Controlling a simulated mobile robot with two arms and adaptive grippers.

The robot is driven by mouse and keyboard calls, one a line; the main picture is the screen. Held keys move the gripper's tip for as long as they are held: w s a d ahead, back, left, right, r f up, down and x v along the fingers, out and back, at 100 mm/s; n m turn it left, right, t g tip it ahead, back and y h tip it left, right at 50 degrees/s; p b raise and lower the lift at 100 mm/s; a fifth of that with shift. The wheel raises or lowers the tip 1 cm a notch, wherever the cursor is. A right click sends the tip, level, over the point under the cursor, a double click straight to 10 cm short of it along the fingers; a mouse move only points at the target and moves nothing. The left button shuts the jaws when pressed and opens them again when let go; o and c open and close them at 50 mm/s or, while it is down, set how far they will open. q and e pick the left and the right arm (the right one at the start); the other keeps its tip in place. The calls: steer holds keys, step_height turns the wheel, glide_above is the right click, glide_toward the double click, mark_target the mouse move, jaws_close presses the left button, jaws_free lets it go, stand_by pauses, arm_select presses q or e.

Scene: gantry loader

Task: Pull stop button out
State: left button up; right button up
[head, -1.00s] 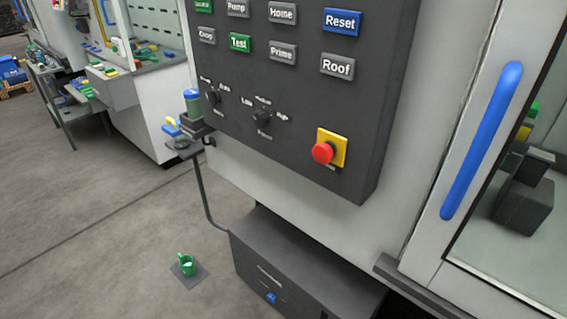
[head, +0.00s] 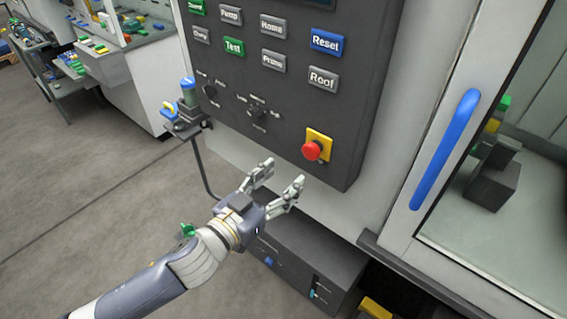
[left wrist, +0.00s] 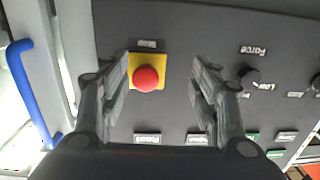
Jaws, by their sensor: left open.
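The red stop button (head: 312,150) sits on a yellow square plate (head: 319,138) at the lower right of the dark control panel (head: 290,110). My left gripper (head: 283,176) is open and empty, just below and to the left of the button, apart from it. In the left wrist view the red button (left wrist: 146,78) shows between the open fingers, closer to the left finger, with its yellow plate (left wrist: 160,60) behind it. My left gripper (left wrist: 165,85) points at the panel there. My right gripper is not in view.
A glazed door with a blue handle (head: 445,150) stands at the right. A dark cabinet (head: 305,262) is below.

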mark_target(308, 154)
arm_select(q)
steer(key=shift+h, duration=0.4)
steer(key=shift+w+d+r+p, duration=0.15)
steer(key=shift+w+d+r, duration=0.4)
steer(key=shift+w+d, duration=0.45)
steer(key=shift+w+d+r+p, duration=0.15)
steer(key=shift+w+d+r, duration=0.45)
steer(key=shift+w+d, duration=0.45)
steer(key=shift+w+d+r+p, duration=0.15)
steer(key=shift+w+d+r, duration=0.4)
steer(key=shift+w+d, duration=0.45)
steer(key=shift+s+d, duration=0.1)
steer(key=shift+s, duration=0.05)
steer(key=c, duration=1)
steer(key=shift+c, duration=0.2)
steer(key=shift+s, duration=0.2)
steer(key=o, duration=1)
steer(key=shift+a, duration=0.25)
steer(key=shift+o, duration=0.2)
